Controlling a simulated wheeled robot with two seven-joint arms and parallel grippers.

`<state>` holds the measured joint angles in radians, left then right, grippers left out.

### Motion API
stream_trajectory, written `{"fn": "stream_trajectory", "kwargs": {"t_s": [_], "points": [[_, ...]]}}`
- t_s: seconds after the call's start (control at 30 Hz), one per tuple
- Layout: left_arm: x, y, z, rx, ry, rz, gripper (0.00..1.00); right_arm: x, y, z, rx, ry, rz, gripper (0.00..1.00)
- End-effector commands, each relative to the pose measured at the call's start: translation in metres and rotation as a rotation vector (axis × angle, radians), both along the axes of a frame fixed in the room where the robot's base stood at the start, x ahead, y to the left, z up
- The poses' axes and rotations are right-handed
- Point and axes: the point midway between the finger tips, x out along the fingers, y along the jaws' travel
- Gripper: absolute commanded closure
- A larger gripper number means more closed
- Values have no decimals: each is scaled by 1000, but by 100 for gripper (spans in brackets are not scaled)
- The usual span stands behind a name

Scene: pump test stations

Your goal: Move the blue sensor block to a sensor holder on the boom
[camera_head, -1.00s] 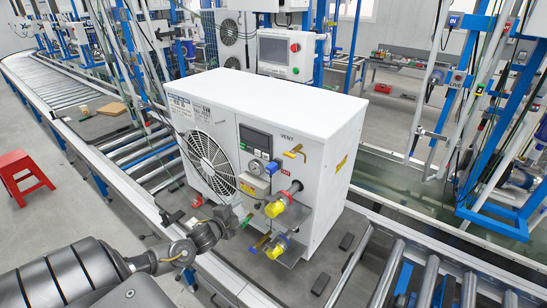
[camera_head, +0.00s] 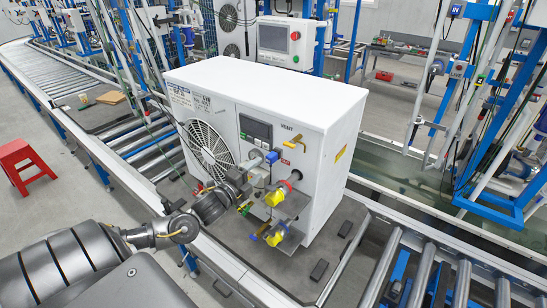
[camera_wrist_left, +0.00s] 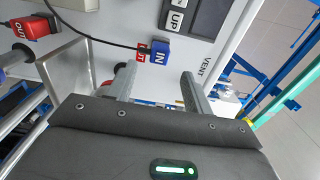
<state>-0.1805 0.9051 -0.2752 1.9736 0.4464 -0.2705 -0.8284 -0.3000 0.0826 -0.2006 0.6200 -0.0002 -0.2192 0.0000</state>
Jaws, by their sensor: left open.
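The blue sensor block, marked IN, (camera_wrist_left: 162,57) sits on the white pump unit's front panel, beside a red OUT label. A black cable runs from it. It also shows as a small blue patch in the head view (camera_head: 271,157). My left gripper (camera_wrist_left: 158,77) is open, its two fingers apart, with the block beyond the gap between them in the wrist view. In the head view the left gripper (camera_head: 250,171) is close in front of the panel; whether it touches the block I cannot tell. My right gripper is not in view. I cannot clearly make out a sensor holder on a boom.
The white pump unit (camera_head: 265,84) stands on a dark pallet on the roller conveyor (camera_head: 418,275). Yellow-capped fittings (camera_head: 275,199) jut out just below the gripper. A red OUT block (camera_wrist_left: 36,26) is at the left of the wrist view. Blue frames (camera_head: 492,190) stand at right.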

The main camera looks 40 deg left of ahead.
Motion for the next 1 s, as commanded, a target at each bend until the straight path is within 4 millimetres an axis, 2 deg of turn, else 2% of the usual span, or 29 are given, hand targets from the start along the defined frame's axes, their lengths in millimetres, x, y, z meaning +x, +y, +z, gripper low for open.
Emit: {"fn": "stream_trajectory", "kwargs": {"t_s": [0.37,0.6,0.8,1.0], "points": [[47,1,1,-1,-2,2,49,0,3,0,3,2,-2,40],[74,2,-1,-1,-1,2,49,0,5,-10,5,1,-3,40],[84,2,-1,-1,1,1,49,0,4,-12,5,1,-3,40],[86,2,0,-1,1,1,49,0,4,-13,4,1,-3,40]]}}
